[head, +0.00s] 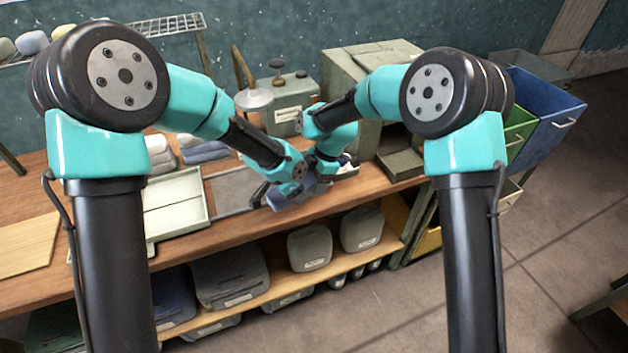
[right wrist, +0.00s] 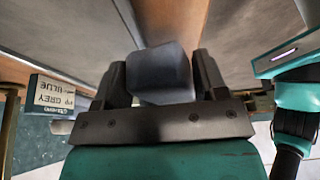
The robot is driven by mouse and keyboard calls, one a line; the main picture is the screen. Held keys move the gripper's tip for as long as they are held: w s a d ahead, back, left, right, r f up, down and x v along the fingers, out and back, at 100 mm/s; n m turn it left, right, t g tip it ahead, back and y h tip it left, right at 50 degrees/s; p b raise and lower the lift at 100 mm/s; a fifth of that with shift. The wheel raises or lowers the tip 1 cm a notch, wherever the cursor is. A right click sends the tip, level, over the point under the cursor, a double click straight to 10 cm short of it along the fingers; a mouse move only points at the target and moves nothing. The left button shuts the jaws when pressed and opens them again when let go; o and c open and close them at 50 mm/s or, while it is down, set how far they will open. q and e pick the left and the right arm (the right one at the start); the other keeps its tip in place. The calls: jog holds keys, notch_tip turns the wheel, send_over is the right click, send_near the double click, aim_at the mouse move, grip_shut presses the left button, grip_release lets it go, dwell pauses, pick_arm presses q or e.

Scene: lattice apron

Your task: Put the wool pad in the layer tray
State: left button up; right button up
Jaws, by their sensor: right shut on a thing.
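My right gripper (right wrist: 160,72) is shut on a blue-grey block-like piece, the wool pad (right wrist: 163,74), which sits between its two dark fingers. In the head view the pad (head: 290,196) shows over the front part of the bench, partly covered by the arms. A pale, shallow, rimmed tray (head: 178,229), apparently the layer tray, lies on the bench to the left of the pad. My left arm reaches in close beside the right wrist, and the two overlap in the head view. The left gripper's fingers cannot be made out clearly.
A grey panel (head: 233,189) lies between the tray and the pad. Folded pads (head: 203,150) are stacked behind. A wooden board (head: 27,246) lies at the left.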

pick_arm(q)
jog(key=o, duration=1)
jog(key=shift+r, duration=0.15)
jog(key=v, duration=1.1)
jog(key=shift+a+r, duration=0.15)
jog(key=shift+r, duration=0.2)
jog(key=shift+s, duration=0.1)
